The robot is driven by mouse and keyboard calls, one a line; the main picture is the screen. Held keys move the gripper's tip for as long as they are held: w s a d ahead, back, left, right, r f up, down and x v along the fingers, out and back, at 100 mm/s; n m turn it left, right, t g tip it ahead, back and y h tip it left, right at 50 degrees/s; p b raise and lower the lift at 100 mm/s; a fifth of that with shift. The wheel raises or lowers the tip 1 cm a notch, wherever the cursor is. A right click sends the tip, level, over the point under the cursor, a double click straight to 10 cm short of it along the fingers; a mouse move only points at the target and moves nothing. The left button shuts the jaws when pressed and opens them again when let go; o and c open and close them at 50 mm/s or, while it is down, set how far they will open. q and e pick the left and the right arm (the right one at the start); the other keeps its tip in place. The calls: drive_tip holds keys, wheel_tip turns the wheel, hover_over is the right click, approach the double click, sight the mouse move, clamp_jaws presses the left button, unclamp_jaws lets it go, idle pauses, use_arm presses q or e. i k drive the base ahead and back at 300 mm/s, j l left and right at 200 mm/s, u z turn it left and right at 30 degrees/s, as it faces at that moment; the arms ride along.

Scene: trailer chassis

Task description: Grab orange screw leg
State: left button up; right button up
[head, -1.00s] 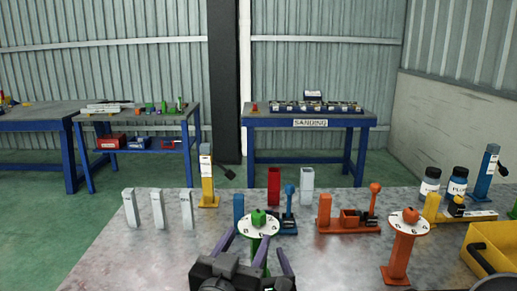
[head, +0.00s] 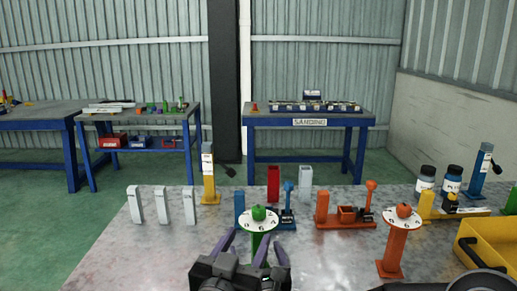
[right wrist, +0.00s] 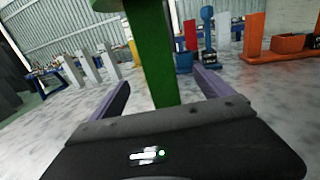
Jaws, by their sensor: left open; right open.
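The orange screw leg (head: 394,252) stands upright on the grey bench, right of centre in the head view. It has a white numbered disc (head: 407,221) and an orange knob on top. My right gripper (head: 250,238) is open at the bottom centre, well left of the orange leg. A green leg (head: 262,247) with a similar disc stands in front of it. In the right wrist view the green leg (right wrist: 150,50) shows between the open fingers (right wrist: 160,78), not gripped. The orange screw leg cannot be made out there. My left gripper is not in view.
White posts (head: 162,206) stand at the left. An orange fixture (head: 346,222) stands between the green and orange legs, farther back. A yellow bin (head: 490,245) is right of the orange leg, with bottles (head: 452,180) behind. Bare bench lies at front left.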

sight(389, 267)
drive_tip(key=k+l, duration=0.15)
drive_tip(key=k, duration=0.75)
